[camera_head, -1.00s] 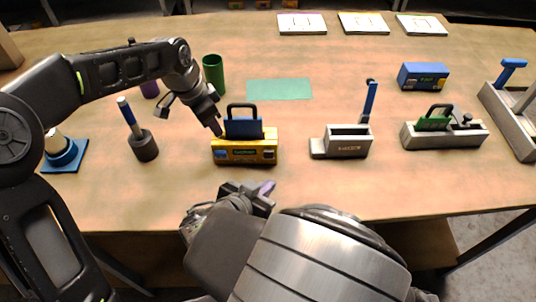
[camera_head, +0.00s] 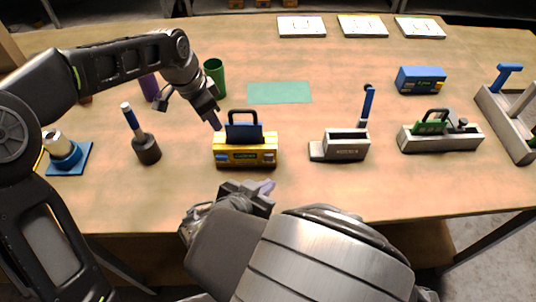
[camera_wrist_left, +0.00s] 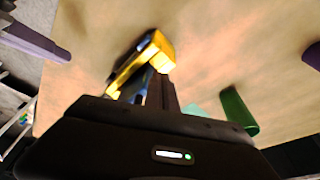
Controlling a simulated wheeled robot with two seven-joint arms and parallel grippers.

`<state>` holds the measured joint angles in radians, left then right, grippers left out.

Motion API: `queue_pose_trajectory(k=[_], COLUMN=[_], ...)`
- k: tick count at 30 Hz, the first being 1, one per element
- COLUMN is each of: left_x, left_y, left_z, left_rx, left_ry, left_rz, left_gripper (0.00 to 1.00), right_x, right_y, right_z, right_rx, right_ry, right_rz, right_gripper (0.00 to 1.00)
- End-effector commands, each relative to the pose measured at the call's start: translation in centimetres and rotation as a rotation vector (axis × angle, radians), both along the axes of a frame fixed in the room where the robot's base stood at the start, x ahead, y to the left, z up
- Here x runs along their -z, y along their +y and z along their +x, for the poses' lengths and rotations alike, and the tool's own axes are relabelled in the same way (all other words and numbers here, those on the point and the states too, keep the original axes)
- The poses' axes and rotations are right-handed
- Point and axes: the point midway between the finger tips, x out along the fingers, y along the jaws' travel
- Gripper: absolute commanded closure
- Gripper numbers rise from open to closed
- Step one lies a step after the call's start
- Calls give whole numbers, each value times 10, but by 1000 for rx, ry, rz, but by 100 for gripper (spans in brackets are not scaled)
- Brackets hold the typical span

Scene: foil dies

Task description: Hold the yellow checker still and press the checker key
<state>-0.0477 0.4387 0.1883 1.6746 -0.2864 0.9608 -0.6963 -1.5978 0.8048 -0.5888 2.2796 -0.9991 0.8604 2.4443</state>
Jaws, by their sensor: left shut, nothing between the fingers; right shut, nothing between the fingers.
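The yellow checker (camera_head: 246,159) stands on the table at the middle left, with a dark blue piece with a black handle (camera_head: 244,131) upright in its top. Its front has small blue patches and a dark label; I cannot tell which is the key. My left gripper (camera_head: 217,124) is shut and empty, pointing down by the checker's back left corner; contact is unclear. In the left wrist view the checker (camera_wrist_left: 163,50) shows beyond the left fingers (camera_wrist_left: 160,92). My right gripper (camera_head: 266,187) is shut and empty, in front of the checker and apart from it.
A dark cylinder with a blue handle (camera_head: 147,150) and a green cup (camera_head: 214,75) stand near the left arm. A grey holder (camera_head: 345,150) stands to the right of the checker. A green mat (camera_head: 280,92) lies behind. White cards (camera_head: 302,27) lie at the back.

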Motion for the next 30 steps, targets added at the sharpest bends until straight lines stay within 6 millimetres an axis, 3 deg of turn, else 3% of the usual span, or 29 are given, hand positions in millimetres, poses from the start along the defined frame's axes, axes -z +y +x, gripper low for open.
queue_pose_trajectory(k=[9, 30], left_x=[-29, -30], left_y=[0, 2], left_z=[0, -1], left_rx=[0, -23], left_ry=[-3, 9], left_rz=[-1, -7], left_gripper=[100, 100], right_x=[-20, -22], right_y=[0, 0], right_z=[0, 1], right_rx=[0, 2], right_ry=[0, 6], right_rz=[0, -1], right_gripper=[100, 100])
